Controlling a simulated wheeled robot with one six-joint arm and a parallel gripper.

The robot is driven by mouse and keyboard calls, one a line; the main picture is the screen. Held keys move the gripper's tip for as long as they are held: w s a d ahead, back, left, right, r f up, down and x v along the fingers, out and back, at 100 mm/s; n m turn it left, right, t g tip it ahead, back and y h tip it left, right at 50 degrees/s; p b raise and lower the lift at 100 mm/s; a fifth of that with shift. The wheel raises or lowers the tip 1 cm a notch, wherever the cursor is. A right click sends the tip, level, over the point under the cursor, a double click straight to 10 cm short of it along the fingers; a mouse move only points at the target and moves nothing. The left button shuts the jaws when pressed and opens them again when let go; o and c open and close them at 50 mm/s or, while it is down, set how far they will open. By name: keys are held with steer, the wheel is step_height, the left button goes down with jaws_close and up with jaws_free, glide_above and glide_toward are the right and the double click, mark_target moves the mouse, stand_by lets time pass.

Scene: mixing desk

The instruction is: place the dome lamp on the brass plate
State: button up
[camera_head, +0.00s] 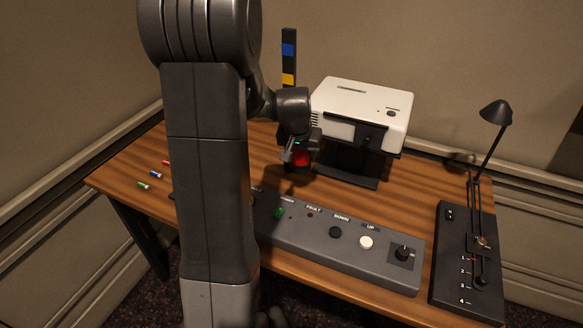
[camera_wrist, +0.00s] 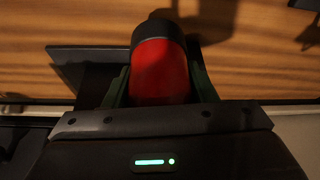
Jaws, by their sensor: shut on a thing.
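The dome lamp (camera_wrist: 160,72) looks like a red rounded body with a dark end piece. My gripper (camera_wrist: 158,88) is shut on its red part, with one finger on each side. In the head view the lamp's red (camera_head: 301,159) shows just below my gripper (camera_head: 297,148), in front of the white projector-like box. I cannot tell whether the lamp touches the desk. The brass plate is not clearly seen in either view; my arm hides part of the desk.
The white box (camera_head: 362,105) sits on a black stand behind my gripper. A grey control panel (camera_head: 330,252) with buttons lies along the front edge. A black slider panel (camera_head: 453,232) and a desk lamp (camera_head: 496,113) are at right. Small coloured markers (camera_head: 156,173) lie at left.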

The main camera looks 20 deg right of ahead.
steer(key=shift+d+f, duration=0.2)
steer(key=shift+f, duration=0.05)
step_height(320, 180, down, 9)
steer(key=shift+f+b, duration=0.1)
steer(key=shift+b, duration=0.2)
steer(key=shift+f, duration=0.1)
steer(key=o, duration=1.1)
